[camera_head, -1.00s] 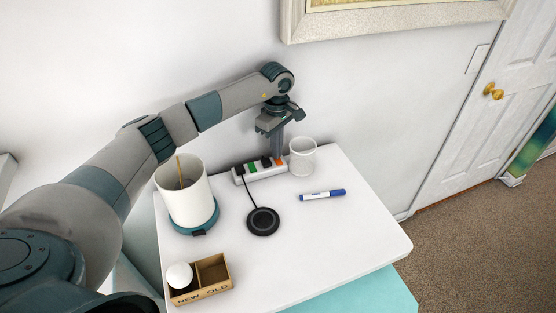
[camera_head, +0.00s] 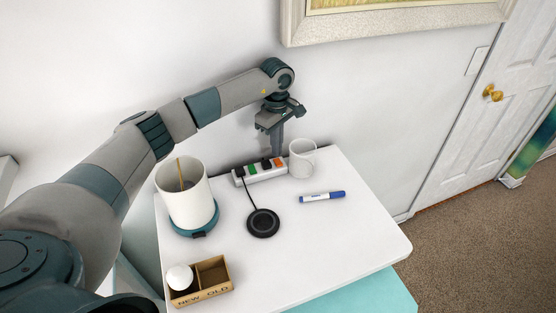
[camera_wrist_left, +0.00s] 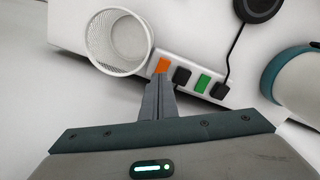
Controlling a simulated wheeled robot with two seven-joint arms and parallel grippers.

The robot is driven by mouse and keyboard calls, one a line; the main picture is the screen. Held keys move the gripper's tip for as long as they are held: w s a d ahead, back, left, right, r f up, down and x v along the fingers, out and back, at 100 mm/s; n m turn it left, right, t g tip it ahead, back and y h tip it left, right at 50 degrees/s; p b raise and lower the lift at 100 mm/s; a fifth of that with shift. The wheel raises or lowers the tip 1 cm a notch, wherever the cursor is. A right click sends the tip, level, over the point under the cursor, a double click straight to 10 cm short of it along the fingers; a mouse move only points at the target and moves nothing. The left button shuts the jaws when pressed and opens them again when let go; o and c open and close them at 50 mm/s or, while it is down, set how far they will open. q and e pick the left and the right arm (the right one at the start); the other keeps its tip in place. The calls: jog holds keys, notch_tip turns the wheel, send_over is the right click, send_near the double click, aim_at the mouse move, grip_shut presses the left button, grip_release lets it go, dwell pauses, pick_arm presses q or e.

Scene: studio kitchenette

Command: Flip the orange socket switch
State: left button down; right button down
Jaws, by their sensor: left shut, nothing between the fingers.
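The white power strip (camera_head: 253,178) lies at the back of the table by the wall. Its orange switch (camera_head: 279,162) is at the right end, and it also shows in the left wrist view (camera_wrist_left: 162,66). A green switch (camera_head: 252,169) and black plugs sit along the strip. My left gripper (camera_head: 276,153) points down over the orange end, shut and empty. In the left wrist view its fingertips (camera_wrist_left: 158,82) appear just beside the orange switch; I cannot tell whether they touch. Which way the switch is tipped is too small to tell. My right gripper is not in view.
A white mesh cup (camera_head: 302,160) stands close to the strip's orange end. A black charging pad (camera_head: 263,222), a blue marker (camera_head: 322,196), a white canister (camera_head: 186,200) and a wooden box (camera_head: 213,275) share the table. The table's front right is clear.

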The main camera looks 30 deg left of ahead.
pick_arm(q)
jog(key=shift+r+p, duration=0.7)
jog(key=shift+r, duration=1.65)
notch_tip(320, 180, up, 9)
jog(key=p, duration=0.9)
jog(key=shift+r+p, duration=0.55)
